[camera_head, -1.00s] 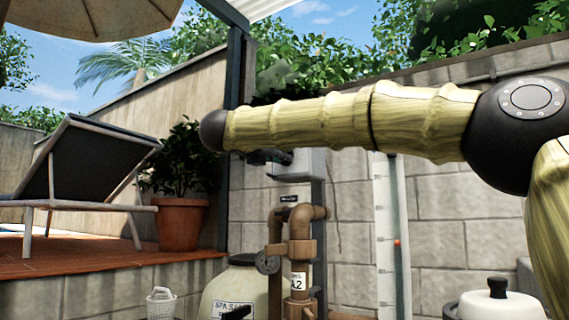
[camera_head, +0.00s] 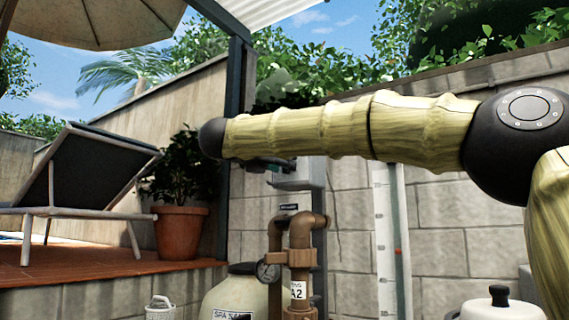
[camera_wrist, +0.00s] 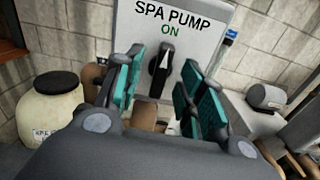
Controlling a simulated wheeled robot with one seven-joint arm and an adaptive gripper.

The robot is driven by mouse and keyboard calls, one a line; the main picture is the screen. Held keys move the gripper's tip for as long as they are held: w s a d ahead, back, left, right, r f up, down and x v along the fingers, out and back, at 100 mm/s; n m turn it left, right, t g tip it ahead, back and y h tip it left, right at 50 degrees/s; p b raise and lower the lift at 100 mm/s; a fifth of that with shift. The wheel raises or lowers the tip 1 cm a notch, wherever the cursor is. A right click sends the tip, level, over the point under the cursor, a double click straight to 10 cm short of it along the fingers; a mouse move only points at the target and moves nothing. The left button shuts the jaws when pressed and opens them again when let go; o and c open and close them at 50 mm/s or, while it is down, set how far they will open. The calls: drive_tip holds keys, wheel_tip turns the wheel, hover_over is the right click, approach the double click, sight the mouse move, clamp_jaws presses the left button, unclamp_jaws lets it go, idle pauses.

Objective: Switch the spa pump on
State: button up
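The grey spa pump switch box (camera_wrist: 205,22) fills the upper middle of the wrist view, lettered "SPA PUMP" with a green "ON". Its black rotary handle (camera_wrist: 157,82), with a white pointer, stands nearly upright below "ON", its upper end towards that word. My gripper (camera_wrist: 162,61) is open, its teal-padded fingers on either side of the handle in this view; no contact can be made out. In the head view the box (camera_head: 305,174) is partly hidden behind my arm, and only a small part of my gripper (camera_head: 270,164) shows in front of it.
A block wall (camera_head: 440,220) is behind. A raised deck with a potted plant (camera_head: 180,230) and lounger (camera_head: 95,165) lies left.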

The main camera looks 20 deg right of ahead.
drive_tip(key=b+v, duration=0.2)
drive_tip(key=v, duration=0.4)
drive_tip(key=shift+s+a+b, duration=0.25)
drive_tip(key=shift+a+b, duration=0.1)
